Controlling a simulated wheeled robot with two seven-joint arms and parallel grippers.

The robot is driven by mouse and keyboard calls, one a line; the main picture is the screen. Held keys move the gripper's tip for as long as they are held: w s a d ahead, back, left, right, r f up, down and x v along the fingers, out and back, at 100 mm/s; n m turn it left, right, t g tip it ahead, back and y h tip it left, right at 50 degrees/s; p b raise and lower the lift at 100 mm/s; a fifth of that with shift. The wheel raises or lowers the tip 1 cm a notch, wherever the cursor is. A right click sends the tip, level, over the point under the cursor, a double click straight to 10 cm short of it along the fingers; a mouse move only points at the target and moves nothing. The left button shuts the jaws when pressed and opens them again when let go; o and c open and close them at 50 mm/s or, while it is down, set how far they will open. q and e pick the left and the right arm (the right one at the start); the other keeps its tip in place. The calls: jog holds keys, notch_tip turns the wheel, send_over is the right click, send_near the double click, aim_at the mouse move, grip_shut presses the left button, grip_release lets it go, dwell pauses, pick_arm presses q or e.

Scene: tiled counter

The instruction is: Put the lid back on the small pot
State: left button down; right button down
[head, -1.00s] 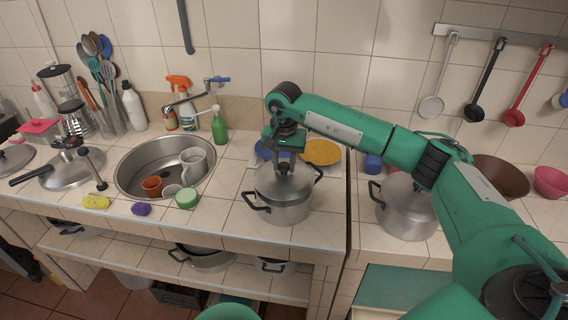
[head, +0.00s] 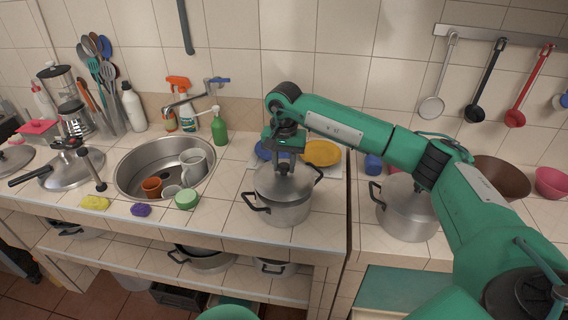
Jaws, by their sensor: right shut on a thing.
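The small pot (head: 287,211) is a steel pot with dark side handles, standing on the counter right of the sink. Its metal lid (head: 268,183) lies on top of it and looks about level; I cannot tell whether it is fully seated. My right gripper (head: 284,167) points down over the middle of the lid and is shut on the lid's knob, which the fingers mostly hide. My left gripper is not in the head view.
A second steel pot (head: 408,217) stands to the right, partly behind my right arm. The sink (head: 125,178) with cups is at left. A green bottle (head: 219,127), a yellow plate (head: 322,153) and a green sponge (head: 187,199) are nearby.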

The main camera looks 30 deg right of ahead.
jog(key=shift+f+b, duration=0.15)
jog(key=shift+b, duration=0.45)
dwell(0.9)
dwell(0.3)
jog(key=shift+c, duration=2.4)
grip_release()
jog(key=shift+r+p, duration=1.35)
jog(key=shift+r, duration=2.15)
jog(key=shift+c, duration=0.2)
grip_shut()
